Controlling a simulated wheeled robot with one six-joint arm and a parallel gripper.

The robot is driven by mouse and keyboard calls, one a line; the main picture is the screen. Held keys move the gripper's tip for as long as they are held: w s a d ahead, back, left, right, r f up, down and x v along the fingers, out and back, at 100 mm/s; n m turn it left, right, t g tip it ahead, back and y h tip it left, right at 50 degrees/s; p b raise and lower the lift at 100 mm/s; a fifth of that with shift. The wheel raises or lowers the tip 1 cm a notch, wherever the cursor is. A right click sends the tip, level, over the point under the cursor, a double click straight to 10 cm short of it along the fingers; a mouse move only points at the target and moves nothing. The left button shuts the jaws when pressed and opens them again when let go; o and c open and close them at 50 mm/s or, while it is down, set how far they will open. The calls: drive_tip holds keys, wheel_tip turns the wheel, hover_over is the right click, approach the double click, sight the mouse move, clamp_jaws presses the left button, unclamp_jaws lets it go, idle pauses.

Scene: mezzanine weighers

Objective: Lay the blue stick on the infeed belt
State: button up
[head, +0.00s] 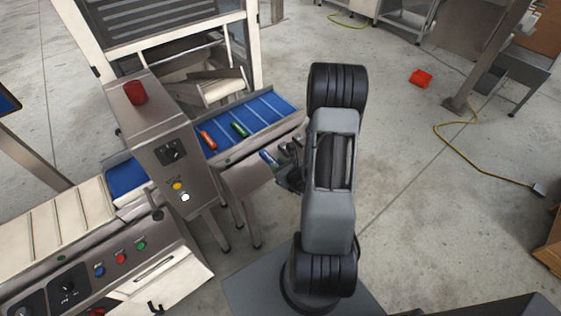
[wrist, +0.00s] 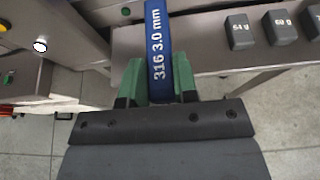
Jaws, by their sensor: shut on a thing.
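The blue stick (wrist: 157,40) is held between the green-padded fingers of my gripper (wrist: 158,82) in the wrist view. It bears the white marking "316 3.0 mm". In the head view the blue stick (head: 269,158) shows at the end of my gripper (head: 279,165), just in front of the belt's near edge. The blue infeed belt (head: 262,108) lies beyond it, with pale cross bars. A red stick (head: 208,141) and a green stick (head: 239,129) lie on the belt, apart from each other.
A steel control box (head: 165,150) with a red top stands left of the belt. Weights (wrist: 241,30) sit on a steel ledge (wrist: 205,28) in the wrist view. The belt's right part is bare.

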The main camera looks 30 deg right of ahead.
drive_tip(key=b, duration=0.2)
drive_tip(key=w+f+b, duration=0.1)
drive_tip(key=b, duration=0.1)
drive_tip(key=shift+d+f, duration=0.15)
drive_tip(key=shift+d, duration=0.15)
drive_tip(key=shift+d+b, duration=0.1)
drive_tip(key=shift+b, duration=1.15)
drive_tip(key=w+d+f+b, duration=0.1)
drive_tip(key=w+d+f, duration=0.1)
drive_tip(key=w, duration=0.1)
drive_tip(key=w+d+f+b, duration=0.1)
drive_tip(key=w+d+f, duration=0.1)
drive_tip(key=w+f, duration=0.1)
drive_tip(key=w+d+f+b, duration=0.1)
drive_tip(key=w+d+f, duration=0.1)
drive_tip(key=w, duration=0.1)
drive_tip(key=shift+d+f, duration=0.25)
drive_tip(key=shift+f, duration=0.1)
drive_tip(key=shift+w+d+f+b, duration=0.15)
drive_tip(key=shift+f+b, duration=0.45)
drive_tip(key=shift+f, duration=0.35)
drive_tip(key=shift+w+d+f+b, duration=0.1)
drive_tip(key=shift+f+b, duration=0.45)
drive_tip(key=shift+f, duration=0.4)
drive_tip(key=shift+f, duration=0.15)
drive_tip(key=o, duration=0.9)
drive_tip(key=shift+o, duration=0.2)
